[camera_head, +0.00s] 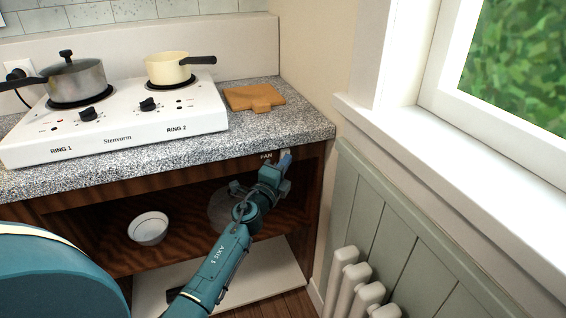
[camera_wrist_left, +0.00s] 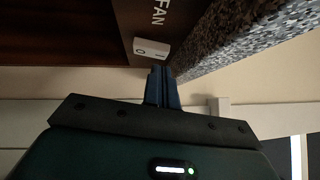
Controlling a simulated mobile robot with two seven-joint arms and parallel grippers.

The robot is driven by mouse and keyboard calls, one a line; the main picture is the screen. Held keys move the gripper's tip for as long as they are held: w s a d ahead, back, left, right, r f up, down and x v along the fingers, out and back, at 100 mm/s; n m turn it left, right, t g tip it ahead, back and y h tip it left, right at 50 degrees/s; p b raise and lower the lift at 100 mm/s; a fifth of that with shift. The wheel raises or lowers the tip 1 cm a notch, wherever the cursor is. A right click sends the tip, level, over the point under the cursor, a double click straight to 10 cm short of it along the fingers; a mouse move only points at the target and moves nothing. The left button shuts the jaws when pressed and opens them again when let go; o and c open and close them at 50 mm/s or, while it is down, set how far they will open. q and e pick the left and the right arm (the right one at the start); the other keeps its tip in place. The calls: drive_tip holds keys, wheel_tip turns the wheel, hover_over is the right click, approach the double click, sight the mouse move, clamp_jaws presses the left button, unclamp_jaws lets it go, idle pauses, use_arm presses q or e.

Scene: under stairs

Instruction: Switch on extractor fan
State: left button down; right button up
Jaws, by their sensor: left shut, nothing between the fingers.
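The extractor fan switch (camera_wrist_left: 151,48) is a small white rocker with marks on its face, set in a dark wood panel beside the word FAN. In the head view the FAN label (camera_head: 266,156) is on the wood strip under the worktop, near its right end, and the switch is partly hidden by my gripper. My left gripper (camera_head: 286,160) is shut and empty, its blue fingertips right at the switch. In the left wrist view the fingertips (camera_wrist_left: 160,72) end at the switch's near edge; I cannot tell whether they touch. My right gripper is not in view.
The speckled worktop (camera_head: 290,125) overhangs just above the switch. It carries a two-ring hob (camera_head: 120,130) with two pans and a wooden board (camera_head: 254,97). A white bowl (camera_head: 148,228) sits on the shelf below. A radiator (camera_head: 345,270) stands at the right.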

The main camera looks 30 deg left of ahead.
use_arm(q)
drive_tip(key=shift+w+a, duration=0.3)
drive_tip(key=shift+a, duration=0.05)
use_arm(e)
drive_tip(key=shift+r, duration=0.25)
use_arm(q)
drive_tip(key=shift+r, duration=0.1)
